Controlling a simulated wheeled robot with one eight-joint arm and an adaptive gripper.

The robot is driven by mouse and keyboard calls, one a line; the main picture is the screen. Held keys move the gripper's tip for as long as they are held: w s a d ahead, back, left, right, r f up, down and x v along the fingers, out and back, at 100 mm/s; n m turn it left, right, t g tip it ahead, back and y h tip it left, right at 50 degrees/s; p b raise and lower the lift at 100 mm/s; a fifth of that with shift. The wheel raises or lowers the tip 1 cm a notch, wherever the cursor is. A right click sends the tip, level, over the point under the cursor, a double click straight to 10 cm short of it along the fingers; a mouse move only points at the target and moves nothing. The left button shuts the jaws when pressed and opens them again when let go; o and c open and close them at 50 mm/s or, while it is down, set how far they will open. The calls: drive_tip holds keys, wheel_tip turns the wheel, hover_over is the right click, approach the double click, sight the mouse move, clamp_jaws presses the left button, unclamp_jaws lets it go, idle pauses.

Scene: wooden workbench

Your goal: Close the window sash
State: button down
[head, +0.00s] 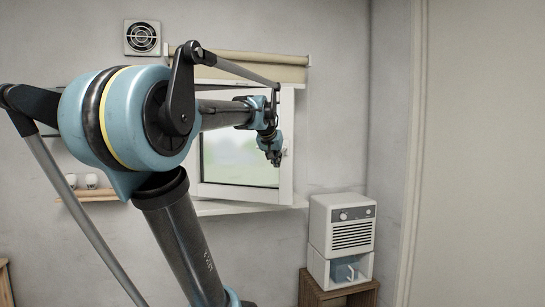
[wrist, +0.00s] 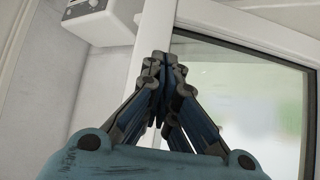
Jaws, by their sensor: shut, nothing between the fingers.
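The white-framed window sash (head: 288,118) with its glass pane stands in the wall at the centre of the head view. It looks angled away from the wall, partly open. My gripper (head: 275,161) is in front of the sash's right-hand upright. In the wrist view my gripper (wrist: 165,62) is shut and empty, with its fingertips over the sash frame (wrist: 268,32) and beside the glass. I cannot tell whether the tips touch the frame. My arm hides the sash's upper left part in the head view.
A rolled beige blind (head: 290,70) hangs above the window, and a sill (head: 235,208) juts out below. A white appliance (head: 342,228) stands on a wooden stand (head: 312,288) at lower right. A shelf (head: 98,195) with white cups is left. Wall space right of the window is clear.

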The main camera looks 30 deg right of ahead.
drive_tip(key=shift+w+d+f, duration=0.35)
drive_tip(key=shift+w+d, duration=0.4)
drive_tip(key=shift+w+d+f, duration=0.35)
drive_tip(key=shift+w+d, duration=0.35)
drive_tip(key=shift+d, duration=0.05)
drive_tip(key=shift+w+d+f, duration=0.35)
drive_tip(key=shift+w+d, duration=0.4)
